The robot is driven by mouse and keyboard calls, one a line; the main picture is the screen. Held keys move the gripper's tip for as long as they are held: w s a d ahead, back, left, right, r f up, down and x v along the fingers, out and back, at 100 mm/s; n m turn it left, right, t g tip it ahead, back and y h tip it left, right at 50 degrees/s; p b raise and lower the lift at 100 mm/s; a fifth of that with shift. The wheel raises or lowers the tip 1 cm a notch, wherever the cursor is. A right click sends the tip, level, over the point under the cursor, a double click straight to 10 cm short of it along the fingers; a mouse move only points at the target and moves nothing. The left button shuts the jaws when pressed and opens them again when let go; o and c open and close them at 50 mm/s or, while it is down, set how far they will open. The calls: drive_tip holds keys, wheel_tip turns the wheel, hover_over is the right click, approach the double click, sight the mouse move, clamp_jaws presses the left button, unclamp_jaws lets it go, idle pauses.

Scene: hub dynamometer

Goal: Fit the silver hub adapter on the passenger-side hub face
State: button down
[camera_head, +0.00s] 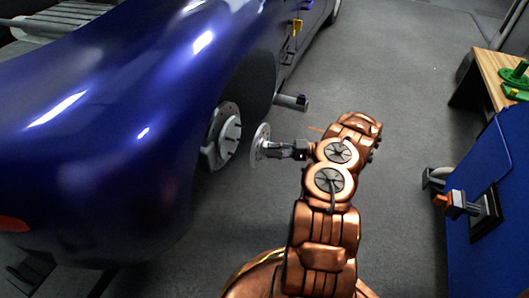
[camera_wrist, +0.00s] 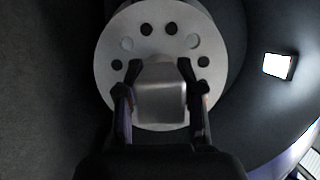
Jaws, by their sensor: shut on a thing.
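The silver hub adapter (camera_head: 260,143) is a round plate with several holes, held out in front of my gripper (camera_head: 279,150). In the wrist view my gripper (camera_wrist: 160,110) is shut on the block-shaped grip at the middle of the adapter (camera_wrist: 112,48). The hub face (camera_head: 231,135), with its brake disc, sits in the open wheel arch of the blue car, just left of the adapter. A gap shows between the adapter and the hub in the head view. In the wrist view the adapter hides the hub.
The blue car (camera_head: 110,110) fills the left side, its fender curving around the wheel arch. A grey cylindrical part (camera_head: 290,101) sticks out beyond the arch. A blue bench (camera_head: 475,240) and a wooden table (camera_head: 490,75) stand right. Grey floor (camera_head: 400,100) lies clear between.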

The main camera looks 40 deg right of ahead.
drive_tip(key=shift+w+a, duration=0.1)
drive_tip(key=shift+a, duration=0.15)
drive_tip(key=shift+w+a, duration=0.5)
drive_tip(key=shift+w, duration=0.35)
drive_tip(key=shift+w+a, duration=0.55)
drive_tip(key=shift+w, duration=0.25)
drive_tip(key=shift+w+a, duration=0.5)
drive_tip(key=shift+w, duration=0.35)
drive_tip(key=shift+a+b, duration=0.25)
drive_tip(key=shift+b, duration=0.1)
drive_tip(key=shift+w+a+r+b, duration=0.1)
drive_tip(key=shift+w+a+b, duration=0.4)
drive_tip(key=shift+w, duration=0.55)
drive_tip(key=shift+w+a+b, duration=0.3)
drive_tip(key=shift+w+a, duration=0.4)
drive_tip(key=shift+w, duration=0.3)
drive_tip(key=c, duration=0.7)
unclamp_jaws()
drive_tip(key=shift+o, duration=0.2)
drive_tip(key=v, duration=1.2)
